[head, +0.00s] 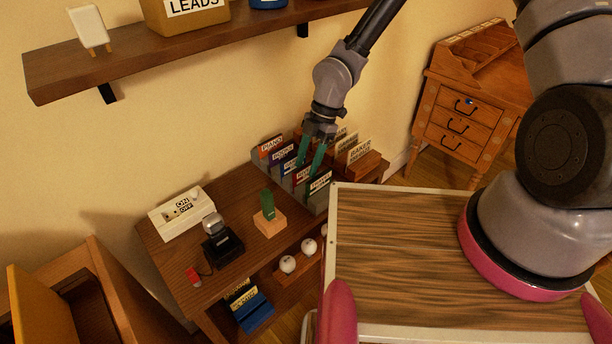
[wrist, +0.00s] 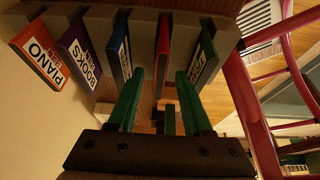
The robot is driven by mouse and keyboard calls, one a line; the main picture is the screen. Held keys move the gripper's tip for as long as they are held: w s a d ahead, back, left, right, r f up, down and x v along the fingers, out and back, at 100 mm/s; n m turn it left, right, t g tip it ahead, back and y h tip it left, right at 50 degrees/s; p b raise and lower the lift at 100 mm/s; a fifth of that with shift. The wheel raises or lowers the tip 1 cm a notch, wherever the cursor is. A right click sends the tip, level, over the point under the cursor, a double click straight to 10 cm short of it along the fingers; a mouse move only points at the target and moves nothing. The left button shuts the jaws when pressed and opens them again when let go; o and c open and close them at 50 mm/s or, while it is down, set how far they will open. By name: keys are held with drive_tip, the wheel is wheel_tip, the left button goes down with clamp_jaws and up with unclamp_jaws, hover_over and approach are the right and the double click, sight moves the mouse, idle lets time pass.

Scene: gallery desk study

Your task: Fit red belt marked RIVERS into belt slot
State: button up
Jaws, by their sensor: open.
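My gripper (head: 312,160) is open above a grey rack (head: 318,200) of upright colored, labelled pieces on the low desk. In the wrist view, its two green fingers (wrist: 158,75) point at the rack. A thin red piece (wrist: 164,48) stands edge-on between the fingertips' directions; whether they reach around it I cannot tell. It also shows in the head view, low in the rack (head: 300,179), partly hidden by a finger. I cannot read its label as RIVERS. A blue piece (wrist: 120,45) is to its left and a green one (wrist: 203,60) to its right. I cannot identify the belt slot.
Orange PIANO (wrist: 38,50) and purple BOOKS (wrist: 78,53) pieces stand at the rack's left in the wrist view. On the desk are a white ON/OFF box (head: 181,213), a black device (head: 222,248) and a green block on a wooden stand (head: 270,223). A shelf (head: 190,50) hangs above.

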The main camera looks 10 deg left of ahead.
clamp_jaws()
drive_tip(key=shift+r, duration=0.1)
